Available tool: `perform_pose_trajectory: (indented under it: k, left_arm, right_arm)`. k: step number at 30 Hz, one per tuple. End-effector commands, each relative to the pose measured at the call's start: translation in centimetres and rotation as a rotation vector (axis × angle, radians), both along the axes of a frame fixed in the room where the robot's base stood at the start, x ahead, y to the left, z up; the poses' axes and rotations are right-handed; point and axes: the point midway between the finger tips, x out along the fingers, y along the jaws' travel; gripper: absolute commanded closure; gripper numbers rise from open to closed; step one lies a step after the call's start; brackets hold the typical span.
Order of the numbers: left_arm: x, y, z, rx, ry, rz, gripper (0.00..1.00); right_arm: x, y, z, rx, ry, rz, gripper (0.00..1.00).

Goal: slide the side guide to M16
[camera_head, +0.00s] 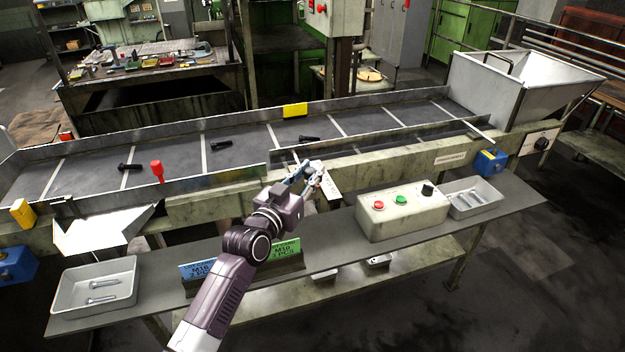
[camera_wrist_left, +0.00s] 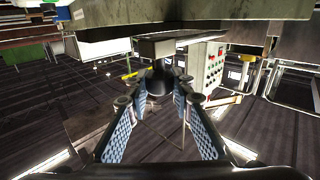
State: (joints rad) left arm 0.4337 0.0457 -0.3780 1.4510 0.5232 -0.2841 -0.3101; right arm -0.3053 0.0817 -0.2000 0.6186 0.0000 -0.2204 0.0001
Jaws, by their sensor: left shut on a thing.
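The side guide (camera_head: 380,142) is a long thin metal rail along the near side of the conveyor's right half. My left gripper (camera_head: 312,172) reaches up to the conveyor's front edge at the rail's left part. In the left wrist view its blue-padded fingers (camera_wrist_left: 160,85) are shut on a dark round knob (camera_wrist_left: 158,82) below a metal plate. A pale scale plate (camera_head: 330,188) shows partly just right of the gripper. Its marks are too small to read, so I cannot tell which size the guide stands at. My right gripper is not in view.
Dark bolts (camera_head: 221,145) lie on the belt (camera_head: 85,175). A control box (camera_head: 400,212), a right tray (camera_head: 475,197), a left tray (camera_head: 95,285) and blue and green cards (camera_head: 196,270) stand on the front shelf. A white hopper (camera_head: 520,85) is at the right end.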

Motion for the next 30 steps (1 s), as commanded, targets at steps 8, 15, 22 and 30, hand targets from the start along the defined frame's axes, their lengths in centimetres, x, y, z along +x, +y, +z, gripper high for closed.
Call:
perform_pose_trajectory:
  k: [8,15,22,30]
  left_arm:
    - [0.1,0.1,0.1,-0.003,-0.001,0.001,0.78]
    - [0.1,0.0,0.1,-0.002,-0.001,0.001,0.6]
    - [0.0,0.1,0.1,-0.002,-0.001,0.001,0.6]
    - [-2.7,1.5,0.0,0.0,-0.001,0.001,0.6]
  right_arm:
    - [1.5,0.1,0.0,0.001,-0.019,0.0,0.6]
    - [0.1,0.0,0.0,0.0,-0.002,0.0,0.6]
    - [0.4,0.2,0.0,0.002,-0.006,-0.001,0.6]
    - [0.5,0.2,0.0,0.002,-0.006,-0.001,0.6]
